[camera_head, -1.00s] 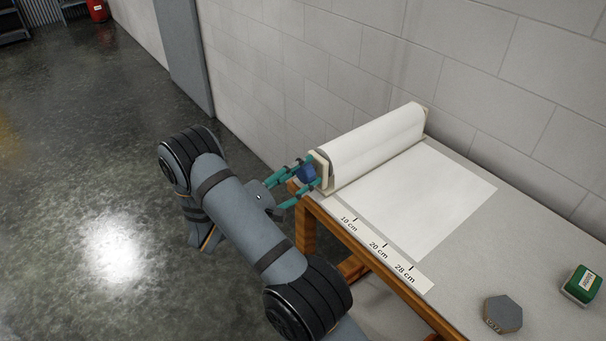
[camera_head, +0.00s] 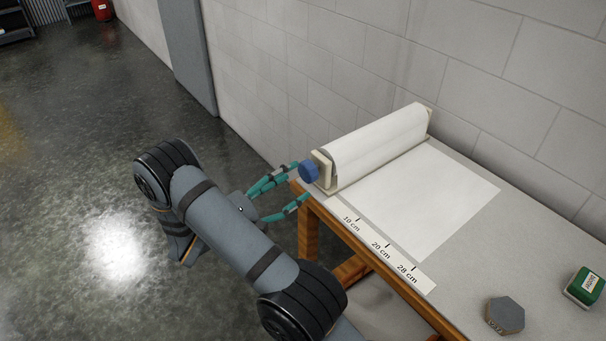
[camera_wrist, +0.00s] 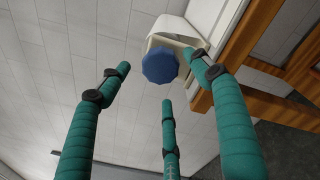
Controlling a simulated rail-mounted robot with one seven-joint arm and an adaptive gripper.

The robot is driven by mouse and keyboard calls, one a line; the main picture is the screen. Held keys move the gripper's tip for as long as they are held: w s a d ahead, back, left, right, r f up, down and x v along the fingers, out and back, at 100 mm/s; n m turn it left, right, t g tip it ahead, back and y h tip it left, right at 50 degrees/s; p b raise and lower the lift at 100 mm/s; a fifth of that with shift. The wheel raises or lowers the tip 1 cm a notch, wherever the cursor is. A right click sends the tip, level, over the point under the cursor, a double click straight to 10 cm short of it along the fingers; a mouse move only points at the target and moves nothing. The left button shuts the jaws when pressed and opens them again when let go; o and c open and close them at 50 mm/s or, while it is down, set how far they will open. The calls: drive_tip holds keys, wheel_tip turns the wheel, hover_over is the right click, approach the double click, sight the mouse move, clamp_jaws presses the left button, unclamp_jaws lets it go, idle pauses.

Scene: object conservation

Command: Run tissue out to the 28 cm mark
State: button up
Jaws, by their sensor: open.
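The white tissue roll (camera_head: 378,143) lies in a cream holder (camera_head: 323,172) at the table's far left. Its tissue sheet (camera_head: 425,205) lies flat, its free edge about level with the 28 cm mark on the ruler strip (camera_head: 380,247). A blue knob (camera_head: 309,172) sticks out of the holder's left end; it also shows in the wrist view (camera_wrist: 160,65). My gripper (camera_head: 302,181) is open and empty, with its teal fingers spread just left of the knob, apart from it. In the wrist view the fingers (camera_wrist: 163,80) spread around the knob's outline.
A grey hexagonal block (camera_head: 505,315) and a green-and-white box (camera_head: 585,287) stand on the table (camera_head: 465,275) at the near right. A block wall (camera_head: 480,80) runs behind the table. Open floor (camera_head: 70,190) lies to the left.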

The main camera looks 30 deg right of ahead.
sight(303, 175)
drive_tip(key=v, duration=0.6)
drive_tip(key=shift+a, duration=0.25)
drive_tip(key=shift+d, duration=0.1)
drive_tip(key=x, duration=1.1)
drive_tip(key=shift+d, duration=0.3)
drive_tip(key=shift+d+r+n+p, duration=0.15)
drive_tip(key=shift+r+n+p, duration=0.15)
drive_tip(key=shift+p, duration=0.15)
drive_tip(key=shift+w+f+n+p, duration=0.1)
drive_tip(key=shift+n+p, duration=0.2)
drive_tip(key=shift+n, duration=0.7)
drive_tip(key=shift+f, duration=0.15)
drive_tip(key=shift+f, duration=0.1)
